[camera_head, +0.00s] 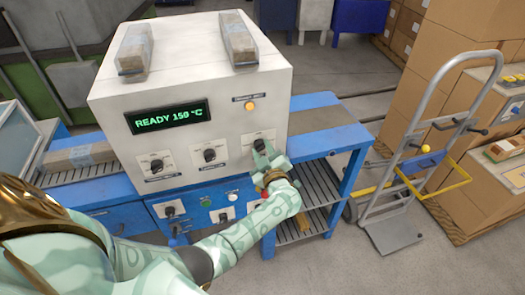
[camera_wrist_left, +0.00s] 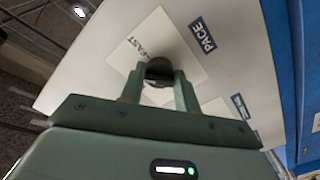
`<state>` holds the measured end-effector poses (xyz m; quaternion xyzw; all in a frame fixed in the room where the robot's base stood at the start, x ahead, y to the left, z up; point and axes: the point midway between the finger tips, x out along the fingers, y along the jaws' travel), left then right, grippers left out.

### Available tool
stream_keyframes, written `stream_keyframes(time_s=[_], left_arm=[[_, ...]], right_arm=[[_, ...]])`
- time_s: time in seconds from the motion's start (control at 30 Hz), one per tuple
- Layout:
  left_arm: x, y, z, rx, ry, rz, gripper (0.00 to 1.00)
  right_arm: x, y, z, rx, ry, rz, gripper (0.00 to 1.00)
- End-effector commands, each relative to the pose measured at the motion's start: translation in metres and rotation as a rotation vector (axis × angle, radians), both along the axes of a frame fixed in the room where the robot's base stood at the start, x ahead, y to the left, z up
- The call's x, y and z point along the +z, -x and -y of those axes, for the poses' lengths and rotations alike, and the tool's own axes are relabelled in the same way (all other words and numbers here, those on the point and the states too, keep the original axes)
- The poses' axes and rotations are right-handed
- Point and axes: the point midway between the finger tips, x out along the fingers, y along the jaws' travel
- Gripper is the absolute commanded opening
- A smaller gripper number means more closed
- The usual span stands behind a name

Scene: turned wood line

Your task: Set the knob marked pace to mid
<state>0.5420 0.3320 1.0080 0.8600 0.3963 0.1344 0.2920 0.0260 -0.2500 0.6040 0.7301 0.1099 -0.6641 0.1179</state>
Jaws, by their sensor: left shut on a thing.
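The pace knob (camera_wrist_left: 160,70) is a dark round knob on a white square plate on the white machine's front. The PACE label (camera_wrist_left: 202,35) sits beside the plate in the left wrist view, and the word FAST is printed on the plate. In the head view the knob (camera_head: 259,145) is the rightmost of a row on the front panel. My left gripper (camera_head: 266,160) is closed on the knob, with a finger at each side of it in the wrist view (camera_wrist_left: 159,88). The knob's pointer and the other marks are hidden or unclear. My right gripper is not in view.
The white machine (camera_head: 220,90) shows READY 150 °C on its display (camera_head: 168,116). Two more knobs, the middle one (camera_head: 209,155) and the left one (camera_head: 157,165), stand beside the pace knob. An orange lamp (camera_head: 249,106) is above. A hand truck (camera_head: 410,160) stands at right.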

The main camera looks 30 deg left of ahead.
Motion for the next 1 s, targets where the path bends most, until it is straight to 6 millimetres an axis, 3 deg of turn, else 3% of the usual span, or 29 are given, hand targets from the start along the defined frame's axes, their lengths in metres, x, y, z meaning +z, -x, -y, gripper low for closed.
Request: stream_keyframes(time_s=[0.6,1.0], left_arm=[[-0.001,0.0,0.001,0.002,0.375,0.437,0.09],[0.0,0.0,0.0,0.001,0.543,0.634,0.09]], right_arm=[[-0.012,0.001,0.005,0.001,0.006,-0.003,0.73],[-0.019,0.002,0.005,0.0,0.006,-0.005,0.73]])
